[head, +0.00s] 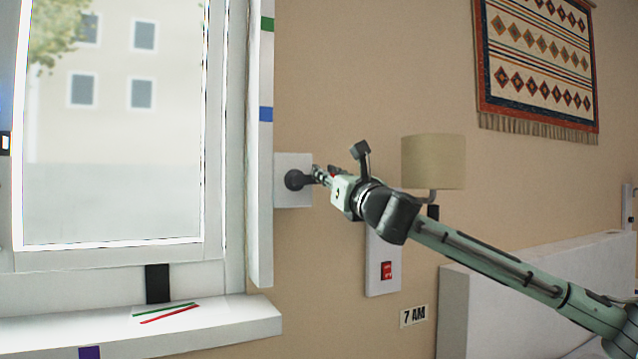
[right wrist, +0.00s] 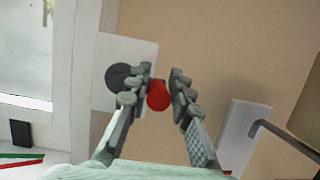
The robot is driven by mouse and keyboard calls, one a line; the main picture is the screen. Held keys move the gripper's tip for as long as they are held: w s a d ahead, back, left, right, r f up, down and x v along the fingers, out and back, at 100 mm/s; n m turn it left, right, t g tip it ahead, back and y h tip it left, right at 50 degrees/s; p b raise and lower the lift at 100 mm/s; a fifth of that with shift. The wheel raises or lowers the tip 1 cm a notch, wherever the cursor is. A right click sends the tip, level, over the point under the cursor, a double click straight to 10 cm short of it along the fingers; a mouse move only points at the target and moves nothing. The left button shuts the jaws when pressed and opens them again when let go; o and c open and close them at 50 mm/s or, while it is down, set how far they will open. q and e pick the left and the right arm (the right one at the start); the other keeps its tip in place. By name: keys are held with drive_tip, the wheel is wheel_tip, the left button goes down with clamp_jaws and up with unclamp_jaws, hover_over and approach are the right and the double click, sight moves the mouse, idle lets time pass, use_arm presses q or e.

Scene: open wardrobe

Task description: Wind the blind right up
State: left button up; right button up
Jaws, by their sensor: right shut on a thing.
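A white wall plate (head: 293,196) beside the window carries a round black winder hub (head: 294,180). In the right wrist view a red crank knob (right wrist: 158,96) stands out beside the black hub (right wrist: 122,78). My right gripper (head: 318,174) is at the winder, with its fingers on either side of the red knob and shut on it. In the head view the fingers hide the knob. My left gripper is not in view.
A white strip (head: 260,190) with green and blue marks runs beside the window. A white sill (head: 230,315) holds a green and a red stick.

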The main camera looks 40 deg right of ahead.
drive_tip(key=shift+a+r, duration=0.25)
drive_tip(key=shift+r, duration=0.2)
drive_tip(key=shift+o, duration=0.3)
drive_tip(key=shift+a, duration=0.1)
drive_tip(key=shift+o, duration=0.3)
drive_tip(key=shift+a, duration=0.1)
drive_tip(key=shift+o, duration=1.3)
drive_tip(key=shift+w+a+r, duration=0.1)
drive_tip(key=shift+w+a, duration=0.05)
drive_tip(key=shift+a, duration=0.15)
drive_tip(key=shift+d+r, duration=0.1)
drive_tip(key=shift+r, duration=0.05)
